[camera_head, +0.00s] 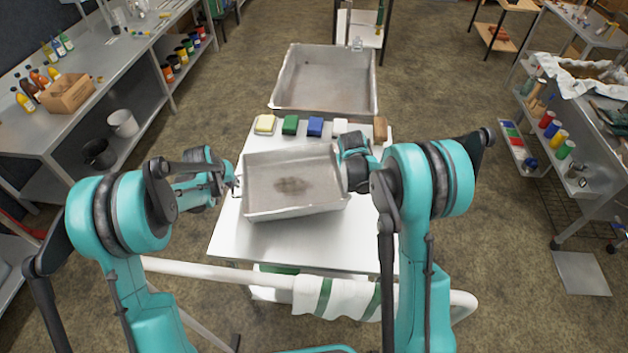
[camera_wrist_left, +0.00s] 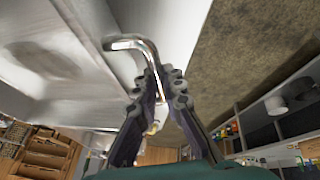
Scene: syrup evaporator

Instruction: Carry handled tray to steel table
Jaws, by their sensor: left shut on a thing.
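The handled tray (camera_head: 270,172) is a shallow grey metal pan with a dark stain on its floor, turned slightly askew over a pale table (camera_head: 260,240). I cannot tell whether it touches the tabletop. My left gripper (camera_head: 236,181) is at the tray's left side. In the left wrist view its fingers (camera_wrist_left: 160,88) are shut on a bent, shiny rod handle (camera_wrist_left: 128,44) of the tray. My right gripper (camera_head: 354,160) is at the tray's right side. Its fingertips and the right handle are hidden, so its grip is unclear.
Several coloured blocks, among them a green one (camera_head: 290,125), line the table's far edge. A larger metal pan (camera_head: 325,75) stands beyond. A white rail with a striped towel (camera_head: 335,297) runs along the near side. Benches stand left and right, with open floor between.

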